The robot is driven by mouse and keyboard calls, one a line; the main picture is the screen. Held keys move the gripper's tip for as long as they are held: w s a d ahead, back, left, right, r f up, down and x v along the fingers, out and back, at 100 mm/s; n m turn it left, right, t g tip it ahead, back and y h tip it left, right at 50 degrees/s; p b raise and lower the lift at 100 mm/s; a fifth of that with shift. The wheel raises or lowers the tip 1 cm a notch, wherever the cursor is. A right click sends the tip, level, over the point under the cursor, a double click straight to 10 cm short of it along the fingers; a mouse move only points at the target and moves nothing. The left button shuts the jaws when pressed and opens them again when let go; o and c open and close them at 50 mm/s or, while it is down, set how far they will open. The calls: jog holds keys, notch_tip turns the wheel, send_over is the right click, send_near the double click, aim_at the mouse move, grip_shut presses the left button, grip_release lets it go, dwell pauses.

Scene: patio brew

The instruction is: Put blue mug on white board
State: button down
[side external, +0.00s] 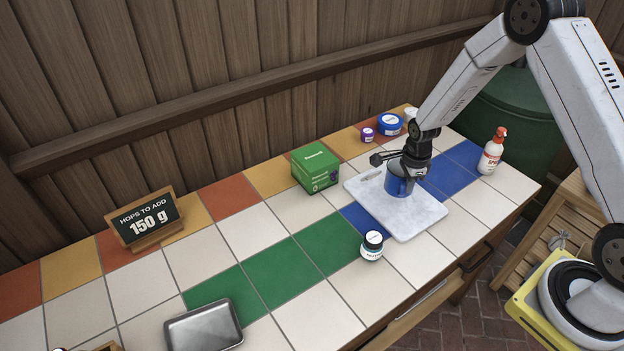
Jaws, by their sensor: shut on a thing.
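The blue mug (397,186) is at the middle of the white board (418,222) in the side external view. It looks upright, and its base appears to be on or just above the board; I cannot tell which. My gripper (407,176) is over the mug from above and shut on its rim or wall. The fingertips are partly hidden by the mug and by the gripper body. The white board lies flat on the tiled counter, with a grip slot near its far left corner.
A spray bottle (492,152) is to the right. Small tubs (389,125) stand behind. A metal tray (203,328) and a sign (145,218) are further left.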

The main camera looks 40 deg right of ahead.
jog(key=shift+w+f, duration=0.25)
jog(key=shift+f, duration=1.55)
jog(key=shift+f, duration=0.15)
jog(key=c, duration=0.7)
grip_release()
jog(key=shift+c, duration=0.2)
jog(key=shift+s+a+r, duration=0.1)
jog(key=shift+s+r, duration=0.1)
jog(key=shift+r, duration=2.9)
jog(key=shift+s+r, duration=0.15)
jog(key=shift+r, duration=2.9)
